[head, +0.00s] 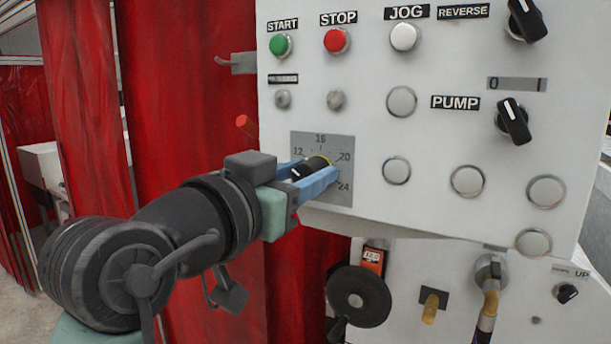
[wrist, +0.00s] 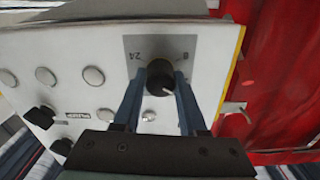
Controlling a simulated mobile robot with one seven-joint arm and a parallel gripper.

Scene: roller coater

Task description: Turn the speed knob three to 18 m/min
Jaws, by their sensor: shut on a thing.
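The speed knob (head: 312,167) is black with a white pointer line and sits on a grey scale plate (head: 341,143) on the white panel. The numbers 12, 16, 20 and 24 show around it. My gripper (head: 318,177) has its blue fingers on either side of the knob and is shut on it. In the wrist view the knob (wrist: 160,79) sits between the two fingertips (wrist: 158,86), with its white line toward the lower right. The fingers and wrist hide the lower left of the scale, and I cannot read the exact setting.
Above are the green start button (head: 281,44), red stop button (head: 337,39) and white jog button (head: 404,37). The pump switch (head: 513,121) is at the right. A black handwheel (head: 359,296) stands below the panel. Red curtains (head: 180,90) hang at the left.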

